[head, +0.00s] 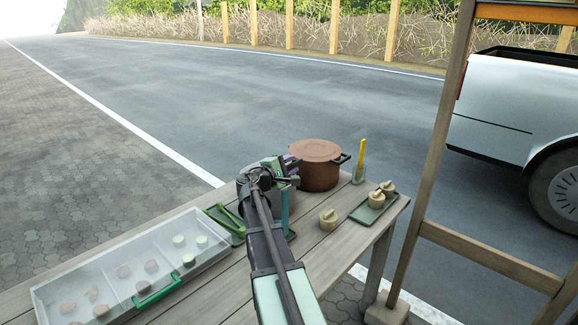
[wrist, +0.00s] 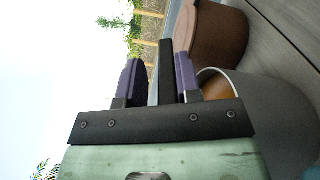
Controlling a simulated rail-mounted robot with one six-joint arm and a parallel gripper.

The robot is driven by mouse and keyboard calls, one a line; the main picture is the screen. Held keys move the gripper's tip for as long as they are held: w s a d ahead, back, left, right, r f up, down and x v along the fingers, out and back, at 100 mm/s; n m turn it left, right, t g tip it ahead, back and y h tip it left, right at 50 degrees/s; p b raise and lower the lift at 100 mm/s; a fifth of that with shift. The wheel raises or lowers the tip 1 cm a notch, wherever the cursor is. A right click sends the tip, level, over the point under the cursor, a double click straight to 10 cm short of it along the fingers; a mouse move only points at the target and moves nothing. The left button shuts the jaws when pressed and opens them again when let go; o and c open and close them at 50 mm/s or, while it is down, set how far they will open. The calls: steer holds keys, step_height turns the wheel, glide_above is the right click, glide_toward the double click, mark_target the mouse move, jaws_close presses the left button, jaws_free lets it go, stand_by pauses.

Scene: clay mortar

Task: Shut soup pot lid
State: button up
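A brown pot (head: 318,178) with dark side handles stands at the back of the table. Its brown lid (head: 315,150) looks seated on top. The brown pot also shows in the wrist view (wrist: 220,40). A grey pot (wrist: 275,125) stands in front of it, with an orange-brown inside visible at its rim; in the head view my arm mostly hides it. My gripper (wrist: 157,60) has its purple fingers apart, above and beside the pots. A dark bar shows between the fingers; I cannot tell what it belongs to. In the head view the gripper (head: 291,163) is left of the brown pot.
A yellow-handled utensil (head: 361,160) is at right. A wooden post rises beyond the table's right edge.

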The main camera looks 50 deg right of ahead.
steer(key=shift+o, duration=0.8)
steer(key=a, duration=1)
steer(key=shift+a, duration=0.4)
steer(key=shift+s, duration=0.1)
steer(key=s+a+f+m+y+p, duration=0.1)
steer(key=a+y, duration=0.5)
steer(key=a, duration=0.6)
steer(key=s+a+f+m+y+p, duration=0.2)
steer(key=s+a+y+p, duration=0.4)
steer(key=a, duration=0.6)
steer(key=s+a+f+m+y+p, duration=0.1)
steer(key=s+a+f+y+p, duration=0.2)
steer(key=a, duration=0.9)
steer(key=s+y, duration=0.1)
steer(key=y, duration=0.2)
steer(key=shift+s+a+f+m+p, duration=0.2)
steer(key=shift+a+m+p, duration=0.1)
steer(key=shift+p, duration=0.1)
